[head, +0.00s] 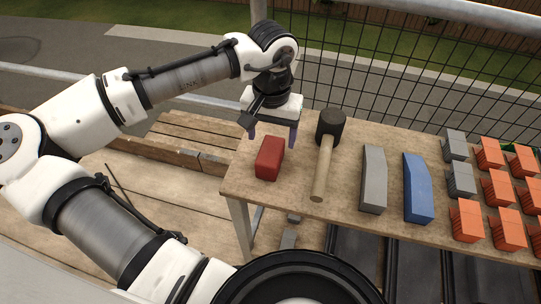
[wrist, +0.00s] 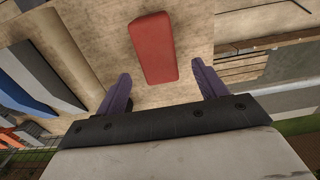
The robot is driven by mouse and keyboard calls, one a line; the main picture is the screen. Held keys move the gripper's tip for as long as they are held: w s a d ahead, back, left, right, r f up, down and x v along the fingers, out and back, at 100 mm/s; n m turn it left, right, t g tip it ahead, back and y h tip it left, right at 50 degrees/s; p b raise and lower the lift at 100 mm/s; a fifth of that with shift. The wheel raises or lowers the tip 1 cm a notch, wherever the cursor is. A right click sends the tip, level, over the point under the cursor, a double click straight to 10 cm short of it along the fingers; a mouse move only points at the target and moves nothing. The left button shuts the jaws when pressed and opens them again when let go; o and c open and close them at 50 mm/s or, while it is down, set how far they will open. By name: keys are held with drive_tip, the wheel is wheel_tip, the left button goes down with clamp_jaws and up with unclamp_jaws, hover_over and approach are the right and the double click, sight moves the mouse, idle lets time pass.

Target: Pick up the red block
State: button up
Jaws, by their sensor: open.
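The red block (head: 269,158) lies on the left end of the wooden table (head: 262,202). In the wrist view the red block (wrist: 153,48) is ahead of my gripper's fingertips, and its near end shows between the lines of the two fingers. My gripper (head: 272,134) is above and behind the block in the head view, with its purple fingers pointing down. In the wrist view my gripper (wrist: 161,80) is open, with nothing between its fingers.
A mallet (head: 325,160) lies right of the block. Further right are a grey block (head: 374,180), a blue block (head: 417,188), small grey blocks (head: 461,179) and several orange blocks (head: 467,219). A wire mesh fence (head: 400,70) stands behind the table.

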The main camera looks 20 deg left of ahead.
sight(270, 150)
drive_tip(key=shift+f, duration=0.7)
drive_tip(key=f, duration=0.1)
drive_tip(key=s+f, duration=0.1)
drive_tip(key=f, duration=0.2)
drive_tip(key=shift+s+d, duration=0.1)
drive_tip(key=shift+s, duration=0.15)
drive_tip(key=shift+f, duration=0.6)
drive_tip(key=c, duration=1.2)
